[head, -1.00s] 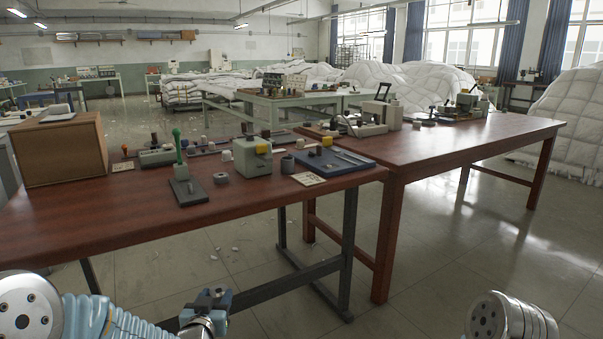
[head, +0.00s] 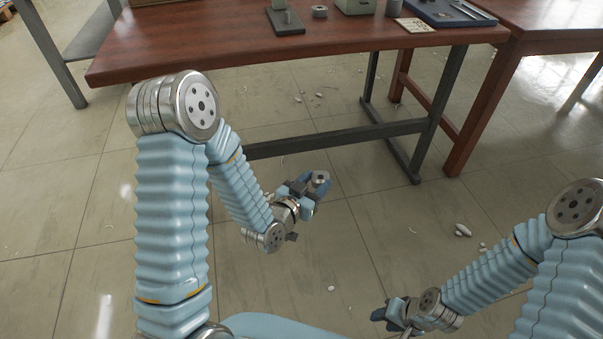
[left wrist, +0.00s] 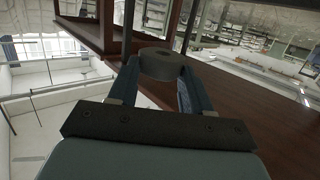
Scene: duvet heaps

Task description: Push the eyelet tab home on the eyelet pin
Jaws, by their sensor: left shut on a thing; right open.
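My left gripper (head: 309,186) is shut on a grey round piece with a hole in its top, which I take to be the eyelet tab (head: 319,177). It is held in front of the table, below the level of its top. In the left wrist view the grey piece (left wrist: 161,62) sits between the two blue fingers. My right gripper (head: 388,315) is low at the bottom right, open and empty. I cannot make out the eyelet pin for certain; a dark plate with an upright post (head: 285,19) stands on the table, its top cut off.
The red-brown table (head: 190,40) spans the top, its front edge beyond my left gripper. A grey ring (head: 320,11), a green-grey box (head: 355,6), a card (head: 415,25) and a blue tray (head: 447,14) lie on it. White scraps litter the floor (head: 462,230).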

